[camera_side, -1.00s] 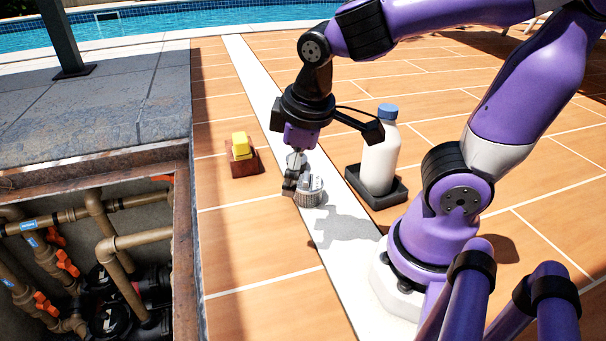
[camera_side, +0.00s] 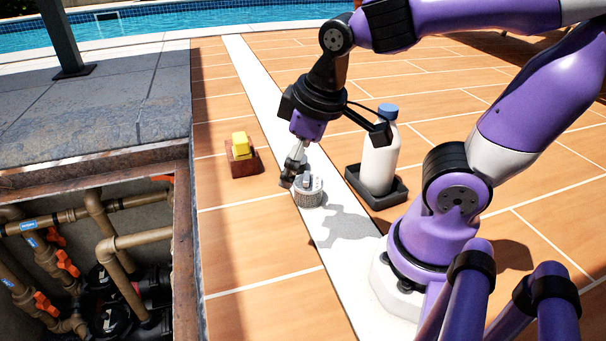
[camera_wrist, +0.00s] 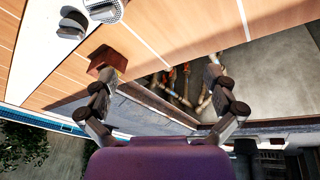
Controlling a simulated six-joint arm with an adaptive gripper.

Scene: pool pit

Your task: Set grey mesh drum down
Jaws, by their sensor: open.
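The grey mesh drum (camera_side: 308,195) stands upright on the white strip of the deck, with a light grey top part. My gripper (camera_side: 289,180) is tilted and its fingers are just to the upper left of the drum, partly overlapping it in the side view. In the wrist view my gripper (camera_wrist: 157,85) is open, with nothing between its two spread fingers. The drum (camera_wrist: 104,9) is at the top edge there, cut off by the frame and outside the fingers.
A brown block with a yellow piece on it (camera_side: 241,148) stands to the left. A white bottle with a blue cap (camera_side: 380,162) stands in a black tray (camera_side: 388,200) to the right. An open pit with pipes (camera_side: 90,255) lies at the lower left. The tiles in front are clear.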

